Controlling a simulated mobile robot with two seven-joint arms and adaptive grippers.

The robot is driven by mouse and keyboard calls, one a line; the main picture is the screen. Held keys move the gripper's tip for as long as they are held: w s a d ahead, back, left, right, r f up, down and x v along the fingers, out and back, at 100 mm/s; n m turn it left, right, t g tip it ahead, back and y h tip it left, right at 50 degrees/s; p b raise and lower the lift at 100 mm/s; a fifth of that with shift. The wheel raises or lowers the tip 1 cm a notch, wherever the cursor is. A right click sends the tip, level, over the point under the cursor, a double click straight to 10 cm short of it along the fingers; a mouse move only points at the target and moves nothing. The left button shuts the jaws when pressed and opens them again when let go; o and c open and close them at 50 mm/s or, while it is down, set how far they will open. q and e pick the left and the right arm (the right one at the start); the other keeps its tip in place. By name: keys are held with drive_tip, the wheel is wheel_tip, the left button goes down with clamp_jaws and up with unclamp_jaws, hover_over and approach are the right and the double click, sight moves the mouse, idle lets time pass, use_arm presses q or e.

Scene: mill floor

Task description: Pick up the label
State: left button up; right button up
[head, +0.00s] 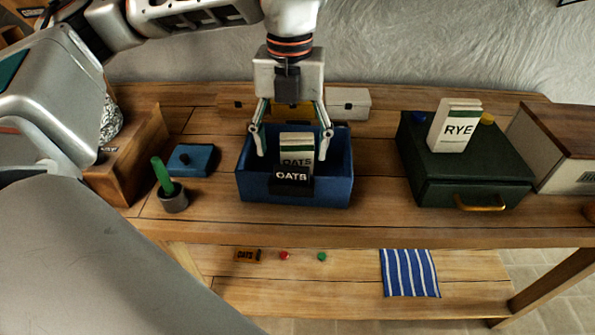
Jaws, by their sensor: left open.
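My left gripper (293,147) points down over the blue bin (340,189). Its fingers are spread wide, one on each side of a white and green OATS packet (297,142) standing in the bin, with visible gaps to it. A black label (291,178) with white OATS lettering sits at the bin's front wall, below the fingertips and overlapping the packet's lower part. A small brown piece reading OATS (246,254) lies on the lower shelf. I cannot tell which of the two is the task's label. My right gripper is out of view.
A green box (430,192) with a brass handle carries a RYE packet (456,129) at right. A striped cloth (409,272) lies on the lower shelf (350,300).

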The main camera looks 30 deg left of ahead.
sight(291, 168)
use_arm(q)
drive_tip(key=shift+s+f, duration=0.25)
drive_tip(key=shift+f, duration=0.65)
drive_tip(key=shift+w+f, duration=0.1)
drive_tip(key=shift+f, duration=2.2)
drive_tip(key=c, duration=1.2)
